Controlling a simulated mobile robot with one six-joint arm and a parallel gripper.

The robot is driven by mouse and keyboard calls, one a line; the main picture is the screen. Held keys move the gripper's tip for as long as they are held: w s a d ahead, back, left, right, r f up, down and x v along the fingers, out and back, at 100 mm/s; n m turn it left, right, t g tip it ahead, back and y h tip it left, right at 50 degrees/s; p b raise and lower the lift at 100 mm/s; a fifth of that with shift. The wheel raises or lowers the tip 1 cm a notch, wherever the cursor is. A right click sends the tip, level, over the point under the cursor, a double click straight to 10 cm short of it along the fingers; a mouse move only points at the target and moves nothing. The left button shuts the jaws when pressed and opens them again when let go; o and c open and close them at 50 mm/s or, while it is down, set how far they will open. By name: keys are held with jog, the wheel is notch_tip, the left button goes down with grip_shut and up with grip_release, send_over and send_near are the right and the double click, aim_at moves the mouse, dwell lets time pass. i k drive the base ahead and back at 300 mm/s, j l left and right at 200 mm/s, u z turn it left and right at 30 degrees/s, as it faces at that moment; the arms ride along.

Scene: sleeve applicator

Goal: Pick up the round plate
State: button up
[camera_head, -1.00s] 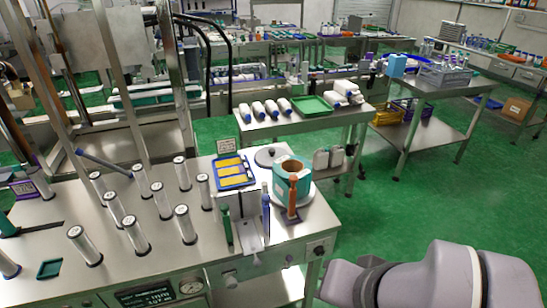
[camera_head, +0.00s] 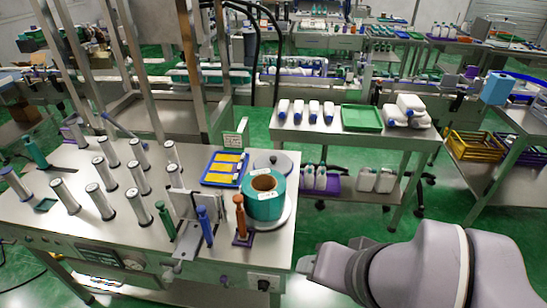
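A grey round plate (camera_head: 272,161) with a small knob in its middle lies on the metal bench, just behind a teal label roll (camera_head: 265,203). The roll hides part of its front edge. A pale round disc (camera_head: 287,217) shows under the roll and sticks out to its right. I cannot tell which of the two the task means. My grey arm shows at the lower right, off the bench's right edge. Its fingers cannot be made out, and nothing is seen held.
A blue tray (camera_head: 208,181) with yellow pieces lies left of the grey plate. Orange (camera_head: 240,216) and blue (camera_head: 204,226) upright tools stand in front. A second table (camera_head: 300,131) with bottles and a green tray (camera_head: 361,118) is behind.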

aim_at(279, 162)
jog(key=i+l+u, duration=0.45)
jog(key=l, duration=0.15)
jog(key=i+l+u, duration=0.2)
jog(key=l, duration=0.15)
jog(key=i+l+u, duration=0.2)
jog(key=l, duration=0.15)
jog(key=l+u, duration=0.2)
jog(key=l, duration=0.2)
jog(key=i+l+u, duration=0.25)
jog(key=l, duration=0.15)
jog(key=l+u, duration=0.2)
jog(key=l, duration=0.25)
jog(key=i+l+u, duration=0.5)
jog(key=i+j, duration=0.05)
jog(key=i, duration=0.05)
